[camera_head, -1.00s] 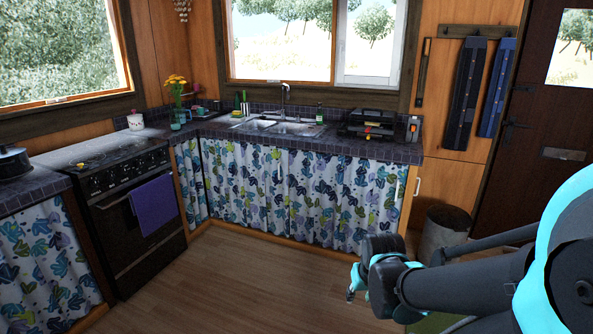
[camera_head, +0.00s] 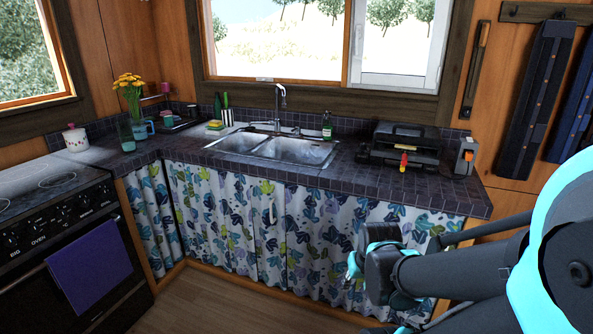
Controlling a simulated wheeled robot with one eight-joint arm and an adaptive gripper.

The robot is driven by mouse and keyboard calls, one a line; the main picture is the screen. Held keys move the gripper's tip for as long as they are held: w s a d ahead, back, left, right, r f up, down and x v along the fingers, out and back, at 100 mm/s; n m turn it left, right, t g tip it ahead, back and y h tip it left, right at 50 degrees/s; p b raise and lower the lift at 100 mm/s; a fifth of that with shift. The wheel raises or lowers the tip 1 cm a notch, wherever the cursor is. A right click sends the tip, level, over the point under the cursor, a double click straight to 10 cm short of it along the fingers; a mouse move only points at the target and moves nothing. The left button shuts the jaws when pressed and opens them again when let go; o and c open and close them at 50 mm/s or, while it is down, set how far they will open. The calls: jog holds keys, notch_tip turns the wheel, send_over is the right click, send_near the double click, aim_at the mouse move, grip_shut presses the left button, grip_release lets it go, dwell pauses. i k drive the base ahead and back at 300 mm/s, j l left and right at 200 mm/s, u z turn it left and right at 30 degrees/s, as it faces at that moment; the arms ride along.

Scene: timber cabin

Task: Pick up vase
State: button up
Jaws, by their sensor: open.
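A vase (camera_head: 132,104) holding yellow flowers stands upright in the corner of the tiled counter, left of the sink. A glass (camera_head: 125,135) and a blue mug (camera_head: 142,128) stand close in front of it and hide its lower part. My gripper (camera_head: 353,268) is at the lower right, in front of the curtained counter front, well apart from the vase. It is open, with nothing seen in it.
The tiled counter (camera_head: 215,163) bears a double sink (camera_head: 270,148), a black appliance (camera_head: 400,148) and a soap bottle (camera_head: 327,125). A white lidded pot (camera_head: 75,138) stands behind the stove (camera_head: 60,215). Wooden floor (camera_head: 195,300) shows clear in front.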

aim_at(124, 127)
jog(key=i+u, duration=0.1)
jog(key=i, duration=0.45)
jog(key=i+l+u, duration=0.1)
jog(key=i, duration=0.45)
jog(key=u, duration=1.3)
